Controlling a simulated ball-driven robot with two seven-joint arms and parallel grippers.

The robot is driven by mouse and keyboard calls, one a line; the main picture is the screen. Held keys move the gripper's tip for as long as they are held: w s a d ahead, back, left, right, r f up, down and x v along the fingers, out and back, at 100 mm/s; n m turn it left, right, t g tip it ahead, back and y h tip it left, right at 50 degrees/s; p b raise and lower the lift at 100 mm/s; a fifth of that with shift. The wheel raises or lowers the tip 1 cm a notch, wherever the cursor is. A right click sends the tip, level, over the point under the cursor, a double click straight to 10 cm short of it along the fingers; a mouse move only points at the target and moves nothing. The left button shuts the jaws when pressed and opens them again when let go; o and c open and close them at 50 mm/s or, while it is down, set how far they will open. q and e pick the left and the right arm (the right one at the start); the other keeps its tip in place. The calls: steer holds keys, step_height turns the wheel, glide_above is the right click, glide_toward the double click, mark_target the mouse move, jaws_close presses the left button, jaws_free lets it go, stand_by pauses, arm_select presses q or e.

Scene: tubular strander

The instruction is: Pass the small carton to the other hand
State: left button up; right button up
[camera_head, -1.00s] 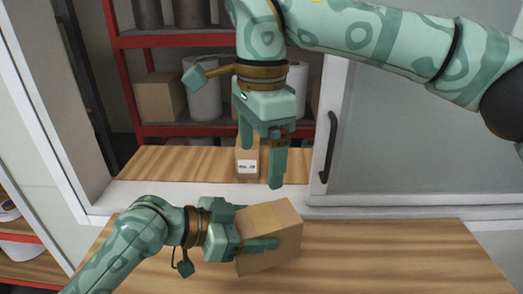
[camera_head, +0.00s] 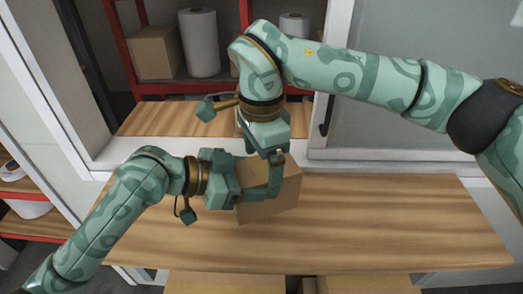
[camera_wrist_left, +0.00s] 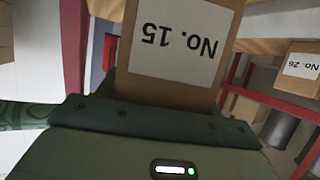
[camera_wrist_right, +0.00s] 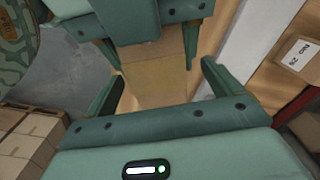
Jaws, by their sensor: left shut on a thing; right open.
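The small carton (camera_head: 276,204) is a plain brown box held above the wooden counter in the head view. In the left wrist view the carton (camera_wrist_left: 178,48) shows a white label reading "No. 15", upside down. My left gripper (camera_head: 250,188) is shut on the carton from its left side. My right gripper (camera_head: 268,180) reaches down from above, open, at the carton. In the right wrist view the carton (camera_wrist_right: 155,78) lies between the spread fingers of my right gripper (camera_wrist_right: 161,82). Whether these fingers touch it cannot be told.
The wooden counter (camera_head: 370,220) is clear to the right. Behind is a red-framed shelf (camera_head: 190,84) with a box (camera_head: 157,52) and white rolls (camera_head: 200,42). A sliding glass panel (camera_head: 390,140) stands at the back right. Another labelled box (camera_wrist_left: 300,68) shows in the left wrist view.

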steer(key=c, duration=0.9)
steer(key=o, duration=0.9)
steer(key=shift+r, duration=0.1)
